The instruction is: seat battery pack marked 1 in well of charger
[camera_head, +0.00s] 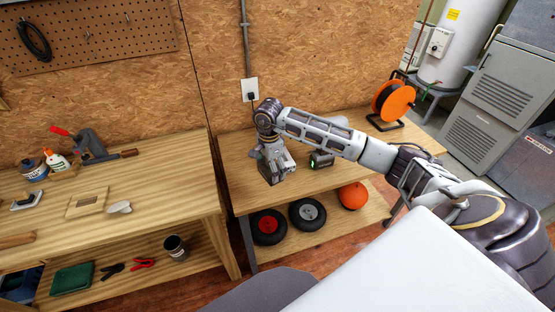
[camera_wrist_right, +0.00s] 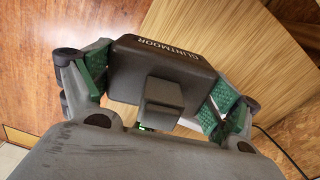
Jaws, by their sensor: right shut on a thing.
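My right gripper (camera_head: 277,172) is over the left part of the right bench, fingers pointing down. In the wrist view the gripper (camera_wrist_right: 162,88) has its green pads pressed on both sides of a dark battery pack (camera_wrist_right: 165,55) lettered CLINTMOOR, with a raised block on it. No number shows on the pack, so I cannot tell if it is marked 1. A small dark unit with green parts (camera_head: 321,160) sits on the bench just right of the gripper; I cannot tell if it is the charger. No well can be made out. My left gripper is out of view.
The right bench (camera_head: 237,160) has an orange cord reel (camera_head: 393,102) at its far right end. A plugged outlet (camera_head: 250,90) is on the wall behind. The left bench (camera_head: 160,170) holds tools and bottles.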

